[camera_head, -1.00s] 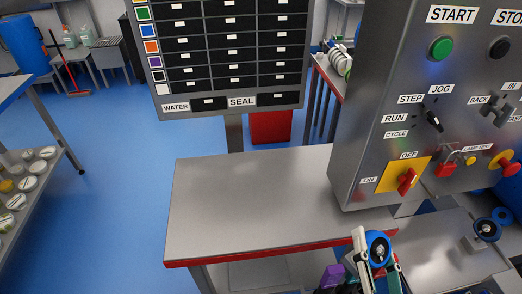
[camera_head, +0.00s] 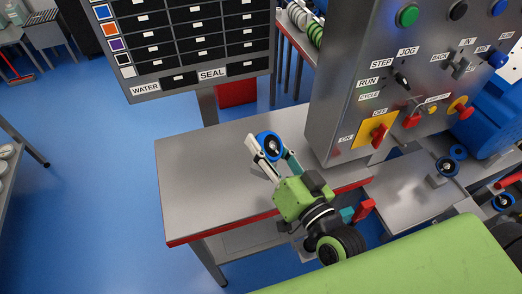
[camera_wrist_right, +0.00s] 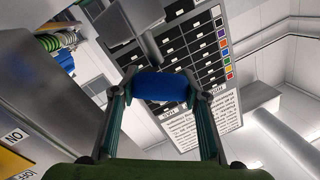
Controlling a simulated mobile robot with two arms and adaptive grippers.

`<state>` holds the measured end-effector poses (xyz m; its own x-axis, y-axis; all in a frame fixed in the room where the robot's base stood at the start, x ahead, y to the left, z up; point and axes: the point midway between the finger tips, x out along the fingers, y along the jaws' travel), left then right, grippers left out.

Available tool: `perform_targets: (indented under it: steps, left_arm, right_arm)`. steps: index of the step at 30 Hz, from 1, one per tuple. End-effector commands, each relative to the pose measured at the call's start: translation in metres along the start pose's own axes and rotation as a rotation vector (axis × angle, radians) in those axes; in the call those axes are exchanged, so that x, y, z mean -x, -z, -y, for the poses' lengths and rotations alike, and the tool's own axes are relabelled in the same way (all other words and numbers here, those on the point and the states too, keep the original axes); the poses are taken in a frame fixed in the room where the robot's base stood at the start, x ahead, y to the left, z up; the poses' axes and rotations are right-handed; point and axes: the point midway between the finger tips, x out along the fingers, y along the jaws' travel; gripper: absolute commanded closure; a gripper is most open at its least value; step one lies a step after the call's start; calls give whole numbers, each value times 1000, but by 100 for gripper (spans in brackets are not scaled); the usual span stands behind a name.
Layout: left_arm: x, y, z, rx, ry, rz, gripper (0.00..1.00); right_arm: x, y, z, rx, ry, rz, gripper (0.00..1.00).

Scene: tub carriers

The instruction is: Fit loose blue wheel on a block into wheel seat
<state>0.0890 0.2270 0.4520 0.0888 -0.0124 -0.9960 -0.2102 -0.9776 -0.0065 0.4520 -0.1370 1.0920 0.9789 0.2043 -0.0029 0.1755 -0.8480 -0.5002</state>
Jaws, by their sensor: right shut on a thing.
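My right gripper (camera_head: 269,149) is shut on a blue wheel (camera_head: 268,138) with a pale hub, held over the grey table. In the right wrist view the wheel (camera_wrist_right: 162,87) sits between the two fingertips, seen edge-on as a blue band. I cannot make out an empty wheel seat. My left gripper is not in view.
The grey table (camera_head: 200,190) with a red front edge is bare. The control box (camera_head: 345,100) with switches and buttons rises at its right. A dark labelled board (camera_head: 190,45) stands behind, with a red bin (camera_head: 236,92) below. Blue floor lies open at the left.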

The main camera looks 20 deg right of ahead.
Motion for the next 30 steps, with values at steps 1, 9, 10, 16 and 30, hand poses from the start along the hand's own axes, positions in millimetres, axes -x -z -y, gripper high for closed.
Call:
perform_targets:
  steps: [1, 9, 10, 16, 30]
  left_arm:
    - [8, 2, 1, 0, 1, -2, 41]
    - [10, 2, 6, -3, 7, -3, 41]
    - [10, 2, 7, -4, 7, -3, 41]
    - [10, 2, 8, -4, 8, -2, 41]
    - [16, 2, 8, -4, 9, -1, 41]
  right_arm:
    - [-13, 5, -3, 4, 3, -8, 94]
    - [-50, -28, -40, 3, 2, -6, 94]
    - [-52, -30, -42, 3, 2, -6, 94]
    - [-61, -38, -51, 1, 2, -7, 94]
    - [-64, -68, -70, 2, 2, -8, 94]
